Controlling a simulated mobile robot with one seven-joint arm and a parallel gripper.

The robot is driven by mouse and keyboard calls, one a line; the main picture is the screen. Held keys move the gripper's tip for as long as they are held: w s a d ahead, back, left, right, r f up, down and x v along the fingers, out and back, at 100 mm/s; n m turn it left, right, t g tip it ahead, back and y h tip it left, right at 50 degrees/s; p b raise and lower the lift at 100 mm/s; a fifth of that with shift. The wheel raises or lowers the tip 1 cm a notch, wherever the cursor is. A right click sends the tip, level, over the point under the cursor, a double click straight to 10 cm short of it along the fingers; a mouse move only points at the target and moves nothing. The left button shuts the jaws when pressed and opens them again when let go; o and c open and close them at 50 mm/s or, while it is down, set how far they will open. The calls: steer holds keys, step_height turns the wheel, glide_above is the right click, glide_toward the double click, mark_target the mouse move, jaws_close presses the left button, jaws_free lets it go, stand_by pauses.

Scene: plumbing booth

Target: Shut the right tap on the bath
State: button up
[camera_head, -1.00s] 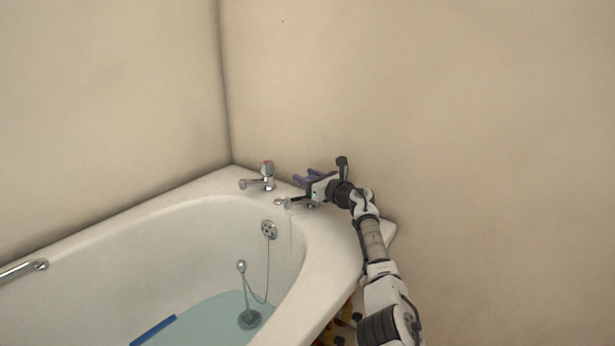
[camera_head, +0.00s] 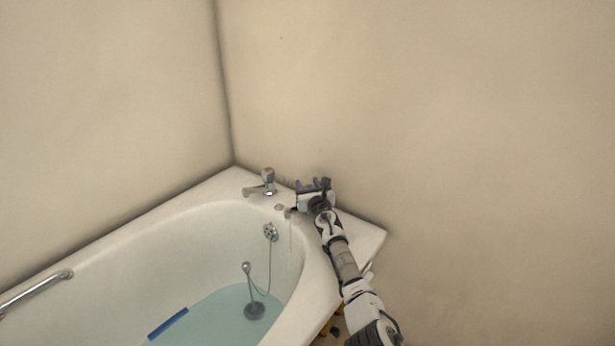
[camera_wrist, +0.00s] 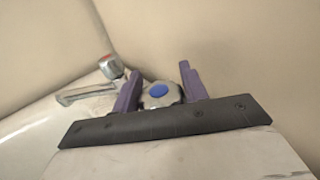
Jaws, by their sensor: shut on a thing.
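The right tap has a chrome handle with a blue top (camera_wrist: 160,94), which shows in the wrist view between my two purple fingers. My gripper (camera_head: 314,185) is shut on this handle at the bath's far right corner; it also shows in the wrist view (camera_wrist: 160,76). In the head view my gripper hides the handle, and only the spout end (camera_head: 288,212) shows. A thin stream of water (camera_head: 290,235) seems to fall from it. The white bath (camera_head: 215,212) holds some pale blue water (camera_head: 215,318).
The left tap, with a red top (camera_head: 267,180), stands just left of my gripper; it also shows in the wrist view (camera_wrist: 112,66). Beige walls rise close behind both taps.

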steer(key=shift+h+p, duration=0.3)
steer(key=o, duration=1)
steer(key=shift+s+d+r+p, duration=0.15)
steer(key=shift+s+d+p, duration=0.1)
steer(key=shift+s+p, duration=0.35)
steer(key=p+v, duration=0.8)
steer(key=v, duration=0.3)
steer(key=shift+s, duration=0.2)
steer(key=shift+s+d, duration=0.1)
steer(key=shift+s, duration=0.45)
steer(key=shift+f, duration=0.25)
